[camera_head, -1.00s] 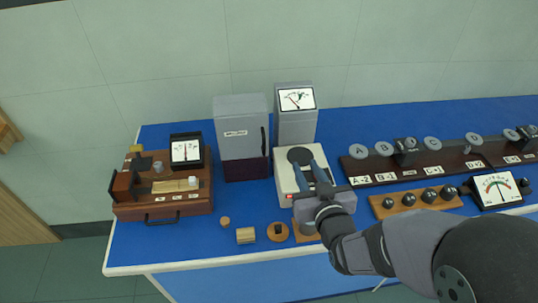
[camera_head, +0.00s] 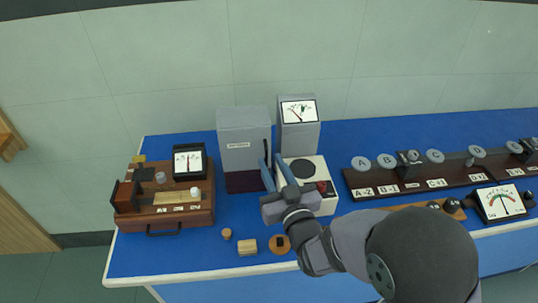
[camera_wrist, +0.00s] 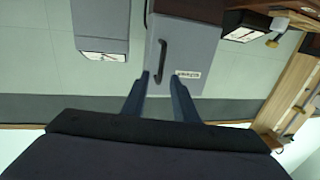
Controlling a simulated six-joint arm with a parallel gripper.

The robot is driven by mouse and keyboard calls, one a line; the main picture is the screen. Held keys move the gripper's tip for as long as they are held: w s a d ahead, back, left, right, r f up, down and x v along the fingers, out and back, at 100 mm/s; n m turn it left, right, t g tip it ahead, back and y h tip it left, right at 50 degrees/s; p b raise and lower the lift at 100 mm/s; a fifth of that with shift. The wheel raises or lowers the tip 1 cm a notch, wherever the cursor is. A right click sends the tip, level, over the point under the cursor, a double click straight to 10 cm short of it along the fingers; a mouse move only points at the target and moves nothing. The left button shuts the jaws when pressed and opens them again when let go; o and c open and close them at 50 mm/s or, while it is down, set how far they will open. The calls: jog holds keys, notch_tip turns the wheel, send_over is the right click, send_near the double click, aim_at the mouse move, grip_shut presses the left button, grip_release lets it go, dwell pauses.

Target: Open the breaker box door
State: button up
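The breaker box (camera_head: 243,138) is a grey box on a dark base, standing at the back of the blue bench. Its grey door looks shut and carries a small white label. In the wrist view the door (camera_wrist: 184,55) appears upside down, with a dark vertical handle (camera_wrist: 162,58) between my fingers' directions. My gripper (camera_head: 274,172) is open and empty, in front of the box's right side. In the wrist view the gripper (camera_wrist: 158,82) has its two blue fingers spread, with their tips just short of the handle.
A grey meter column (camera_head: 299,128) and a white scale-like device (camera_head: 325,196) stand right of the box. A wooden instrument (camera_head: 160,217) with a meter is at left. Small wooden pieces (camera_head: 247,247) lie near the front edge. Labelled dark racks (camera_head: 430,178) fill the right.

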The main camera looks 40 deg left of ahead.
jog(key=shift+p+x, duration=0.4)
jog(key=shift+x, duration=0.95)
jog(key=shift+c, duration=0.2)
grip_shut()
dwell(0.4)
